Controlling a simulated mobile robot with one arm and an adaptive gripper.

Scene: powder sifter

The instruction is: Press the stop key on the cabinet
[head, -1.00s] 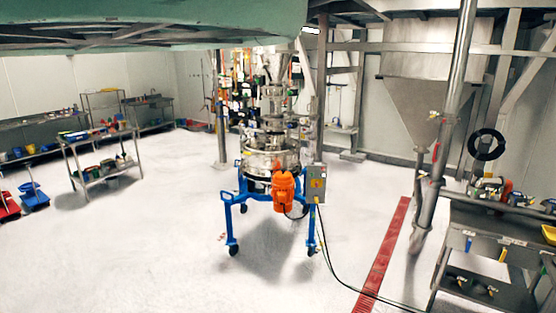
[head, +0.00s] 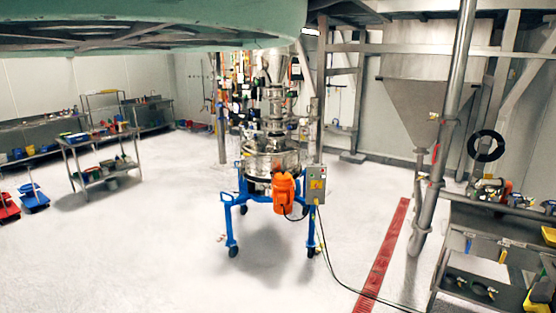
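A small grey control cabinet (head: 316,186) with a yellow label is mounted on the right side of the powder sifter (head: 271,165). The sifter is a steel drum on a blue wheeled frame (head: 229,215) with an orange motor (head: 284,193) at its front. The cabinet's keys are too small to tell apart, so I cannot make out the stop key. My gripper is not in view.
A red floor drain (head: 384,262) and a black cable (head: 350,285) run right of the sifter. A steel table (head: 490,225) stands at the right. A shelf cart (head: 98,160) stands at the left. White floor (head: 150,255) in front is clear.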

